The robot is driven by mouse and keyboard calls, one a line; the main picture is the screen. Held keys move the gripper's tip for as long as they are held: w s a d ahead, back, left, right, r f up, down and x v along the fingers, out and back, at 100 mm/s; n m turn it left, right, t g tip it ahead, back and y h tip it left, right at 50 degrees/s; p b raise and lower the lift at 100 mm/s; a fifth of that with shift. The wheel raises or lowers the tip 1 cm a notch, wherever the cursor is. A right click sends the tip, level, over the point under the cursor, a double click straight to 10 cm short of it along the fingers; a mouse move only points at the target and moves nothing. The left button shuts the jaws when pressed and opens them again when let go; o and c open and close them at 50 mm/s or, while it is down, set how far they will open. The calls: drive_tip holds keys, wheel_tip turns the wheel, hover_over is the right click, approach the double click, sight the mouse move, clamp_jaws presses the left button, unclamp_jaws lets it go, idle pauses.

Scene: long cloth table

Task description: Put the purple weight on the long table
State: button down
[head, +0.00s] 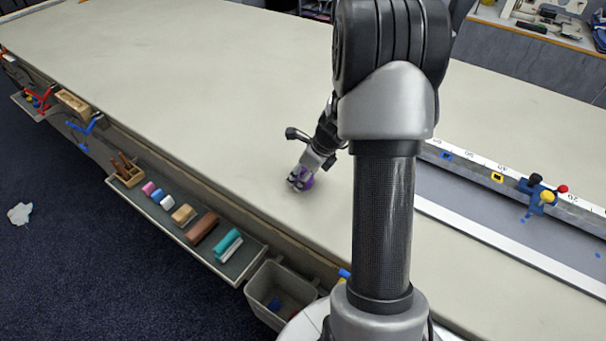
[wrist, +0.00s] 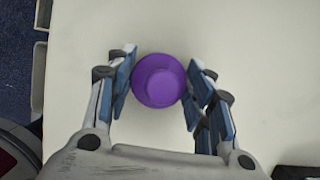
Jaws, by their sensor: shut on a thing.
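The purple weight (wrist: 158,81) is a round purple piece, seen from above between the two fingers of my gripper (wrist: 160,85) in the wrist view. In the head view the weight (head: 308,183) shows partly behind my gripper (head: 298,182), low over the long table (head: 200,80) near its front edge. My gripper is shut on the weight. I cannot tell whether the weight's underside touches the table's pale surface.
A tray (head: 247,262) with several blocks and a grey bin (head: 266,295) hang along the table's front edge. A ruled rail (head: 520,190) with a blue-and-yellow knobbed piece (head: 541,196) lies at the right. The table's left and middle are clear.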

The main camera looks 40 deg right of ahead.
drive_tip(key=c, duration=0.8)
unclamp_jaws()
drive_tip(key=shift+f, duration=0.1)
drive_tip(key=shift+o, duration=0.2)
drive_tip(key=p+v, duration=0.5)
drive_tip(key=v, duration=0.7)
drive_tip(key=a+r+n, duration=0.8)
drive_tip(key=a, duration=0.1)
drive_tip(key=s+a+r+n, duration=0.4)
drive_tip(key=s+a+n, duration=0.3)
drive_tip(key=n, duration=0.5)
drive_tip(key=s+a+r+n+h, duration=0.1)
drive_tip(key=s+a+r+n, duration=0.4)
drive_tip(key=s+a+n, duration=0.3)
drive_tip(key=s+n, duration=0.3)
drive_tip(key=n, duration=0.1)
drive_tip(key=shift+s, duration=0.35)
